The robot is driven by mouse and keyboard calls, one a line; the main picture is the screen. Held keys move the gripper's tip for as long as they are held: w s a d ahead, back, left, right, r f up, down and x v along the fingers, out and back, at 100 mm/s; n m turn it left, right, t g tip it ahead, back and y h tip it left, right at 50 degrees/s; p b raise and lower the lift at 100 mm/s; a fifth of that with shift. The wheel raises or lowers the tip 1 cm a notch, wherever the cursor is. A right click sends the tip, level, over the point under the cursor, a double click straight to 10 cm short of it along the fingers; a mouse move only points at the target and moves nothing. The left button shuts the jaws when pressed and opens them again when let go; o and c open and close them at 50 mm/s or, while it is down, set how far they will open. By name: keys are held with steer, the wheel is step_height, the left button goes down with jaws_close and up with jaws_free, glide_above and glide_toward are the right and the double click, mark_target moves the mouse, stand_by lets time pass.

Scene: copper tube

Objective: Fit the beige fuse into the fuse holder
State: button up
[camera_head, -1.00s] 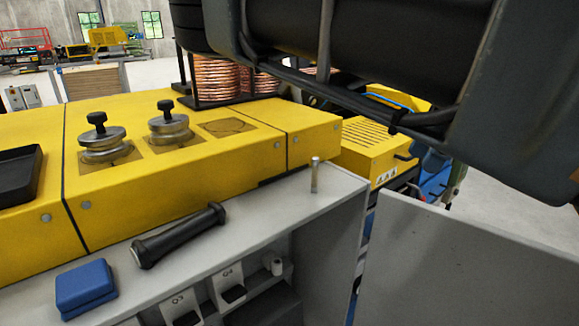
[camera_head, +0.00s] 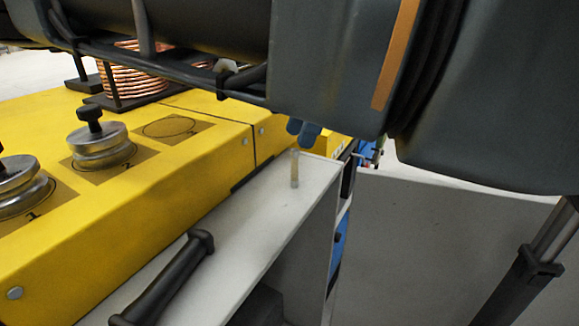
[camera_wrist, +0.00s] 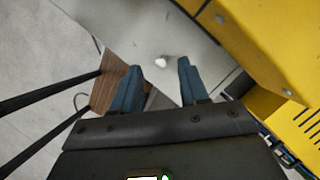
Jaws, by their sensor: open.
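The beige fuse (camera_head: 295,168) stands upright near the far end of the grey cabinet top (camera_head: 262,215). In the wrist view, a small pale shape that looks like the fuse's top (camera_wrist: 162,61) shows between and slightly beyond the blue fingertips. My gripper (camera_head: 303,131) is open, with its blue fingers just above the fuse in the head view; it also shows in the wrist view (camera_wrist: 159,68). The fuse appears free of the fingers. I cannot make out the fuse holder in the current views.
A black handle (camera_head: 165,285) is on the cabinet top, nearer the camera. The yellow machine (camera_head: 190,190) with metal rollers (camera_head: 98,145) borders the cabinet on the left. A grey panel (camera_head: 430,250) stands to the right. Copper coils (camera_head: 135,75) are behind.

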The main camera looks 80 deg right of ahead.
mark_target(296, 149)
steer(key=x, duration=0.5)
steer(key=shift+s+d+f, duration=0.1)
steer(key=shift+f, duration=0.05)
jaws_close()
